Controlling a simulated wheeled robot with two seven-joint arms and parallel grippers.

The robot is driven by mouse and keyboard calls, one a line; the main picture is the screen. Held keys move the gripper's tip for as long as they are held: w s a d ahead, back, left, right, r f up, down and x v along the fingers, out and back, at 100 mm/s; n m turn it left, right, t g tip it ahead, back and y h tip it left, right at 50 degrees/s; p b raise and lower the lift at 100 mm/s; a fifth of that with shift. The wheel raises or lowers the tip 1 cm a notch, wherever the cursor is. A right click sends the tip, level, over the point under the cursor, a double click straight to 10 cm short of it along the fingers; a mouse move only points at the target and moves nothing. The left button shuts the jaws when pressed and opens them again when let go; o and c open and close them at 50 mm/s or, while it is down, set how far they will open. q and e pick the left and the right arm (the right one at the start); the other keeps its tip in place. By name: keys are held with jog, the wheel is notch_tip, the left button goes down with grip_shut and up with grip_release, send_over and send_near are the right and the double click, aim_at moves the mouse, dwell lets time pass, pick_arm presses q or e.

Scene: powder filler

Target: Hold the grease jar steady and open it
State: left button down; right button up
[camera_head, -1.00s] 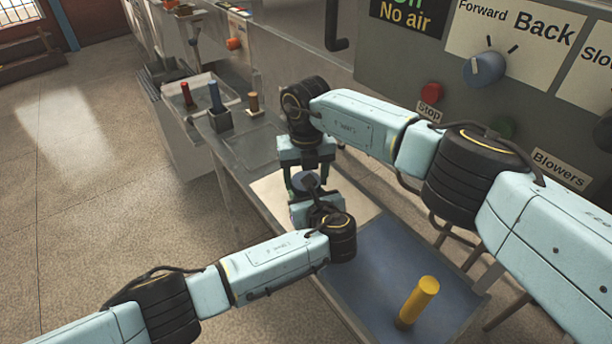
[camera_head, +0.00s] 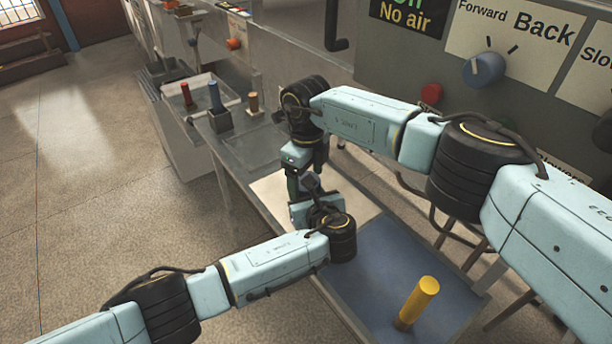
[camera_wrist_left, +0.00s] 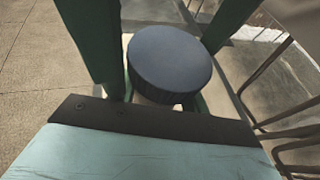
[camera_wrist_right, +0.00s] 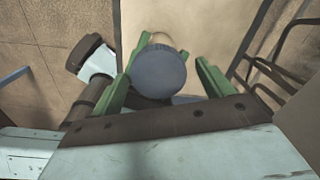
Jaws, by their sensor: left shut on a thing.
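The grease jar shows mainly as its round dark blue-grey lid, in the left wrist view (camera_wrist_left: 170,62), the right wrist view (camera_wrist_right: 158,72) and small in the head view (camera_head: 310,181). Its body is mostly hidden. My left gripper (camera_head: 308,200) is shut on the jar below the lid, holding it upright above the pale board. My right gripper (camera_wrist_right: 165,82) is above it, pointing down, its green fingers spread on either side of the lid. In the right wrist view a gap shows between the lid and the right-hand finger; contact at the left-hand finger is unclear.
A yellow cylinder (camera_head: 418,303) stands on the blue mat (camera_head: 375,262) at the front. Red and blue bottles (camera_head: 215,96) and a brown one (camera_head: 253,103) stand in holders at the back left. A control panel (camera_head: 520,110) rises at the right.

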jog(key=shift+s+a, duration=0.1)
jog(key=shift+r, duration=2.25)
jog(key=shift+c, duration=0.3)
jog(key=m, duration=0.1)
jog(key=r+m, duration=0.1)
jog(key=m, duration=0.2)
jog(key=shift+r, duration=0.3)
jog(key=m, duration=0.1)
jog(key=r+m, duration=0.1)
jog(key=m, duration=0.2)
jog(key=shift+r, duration=0.25)
jog(key=shift+f+m, duration=0.4)
jog(key=shift+f, duration=0.15)
notch_tip(320, 180, down, 7)
jog(key=shift+r, duration=0.1)
